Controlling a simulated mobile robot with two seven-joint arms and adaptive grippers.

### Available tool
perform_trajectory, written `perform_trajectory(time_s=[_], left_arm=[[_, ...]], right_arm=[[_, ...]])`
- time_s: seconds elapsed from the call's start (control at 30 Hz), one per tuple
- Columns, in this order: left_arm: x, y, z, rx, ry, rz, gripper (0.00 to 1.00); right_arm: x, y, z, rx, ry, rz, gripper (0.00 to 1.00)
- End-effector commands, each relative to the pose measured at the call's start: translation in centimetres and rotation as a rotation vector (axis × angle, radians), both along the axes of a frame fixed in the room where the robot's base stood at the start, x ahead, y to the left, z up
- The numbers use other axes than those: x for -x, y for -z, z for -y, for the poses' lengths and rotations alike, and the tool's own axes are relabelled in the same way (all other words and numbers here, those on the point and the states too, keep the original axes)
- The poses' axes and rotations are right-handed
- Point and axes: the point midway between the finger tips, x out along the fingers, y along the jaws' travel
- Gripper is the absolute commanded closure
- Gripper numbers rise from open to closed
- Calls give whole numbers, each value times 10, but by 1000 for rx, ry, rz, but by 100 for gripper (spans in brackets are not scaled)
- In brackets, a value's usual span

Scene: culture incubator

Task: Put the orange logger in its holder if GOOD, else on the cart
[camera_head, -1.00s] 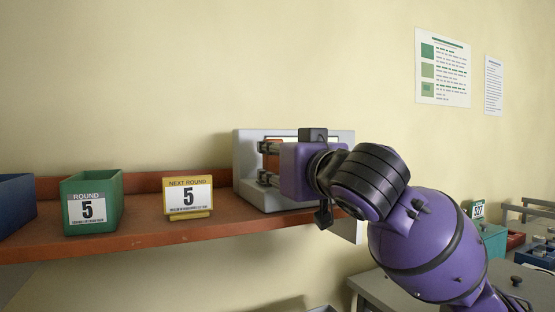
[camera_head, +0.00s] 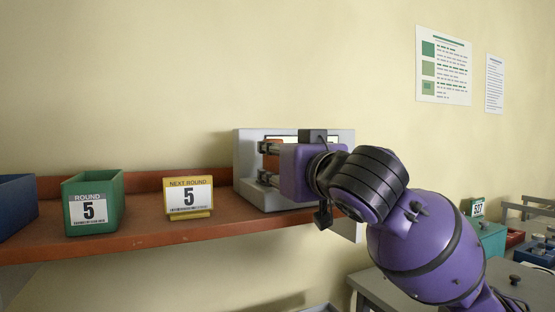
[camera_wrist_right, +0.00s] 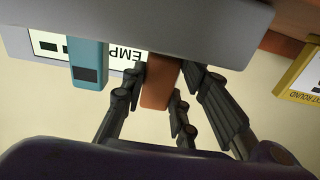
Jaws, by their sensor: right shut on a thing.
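The orange logger (camera_wrist_right: 158,88) is between the fingers of my right gripper (camera_wrist_right: 163,76) in the right wrist view. The gripper is shut on it. The logger's far end goes under the edge of the grey-white holder (camera_wrist_right: 150,20). In the head view the right gripper (camera_head: 265,163) reaches into the front of the holder (camera_head: 243,165) on the shelf. A bit of orange shows there between the fingers. A teal logger (camera_wrist_right: 88,62) is in the holder beside it, near a label reading "EMP", partly covered. My left gripper is not in view.
The red-brown shelf (camera_head: 140,237) carries a green bin (camera_head: 112,200) marked ROUND 5, a yellow NEXT ROUND 5 sign (camera_head: 188,197) and a blue bin (camera_head: 15,205) at the left. A grey bench with trays stands at lower right. Posters (camera_head: 443,65) hang on the wall.

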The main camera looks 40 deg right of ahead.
Motion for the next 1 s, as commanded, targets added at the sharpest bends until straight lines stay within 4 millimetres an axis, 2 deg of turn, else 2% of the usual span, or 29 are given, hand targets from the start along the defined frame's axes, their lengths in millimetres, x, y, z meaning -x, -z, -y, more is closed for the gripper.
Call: perform_trajectory(time_s=[0.47,1.0], left_arm=[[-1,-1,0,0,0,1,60],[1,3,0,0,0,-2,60]], right_arm=[[0,1,0,0,0,0,99],[-1,16,-1,-1,-1,-10,99]])
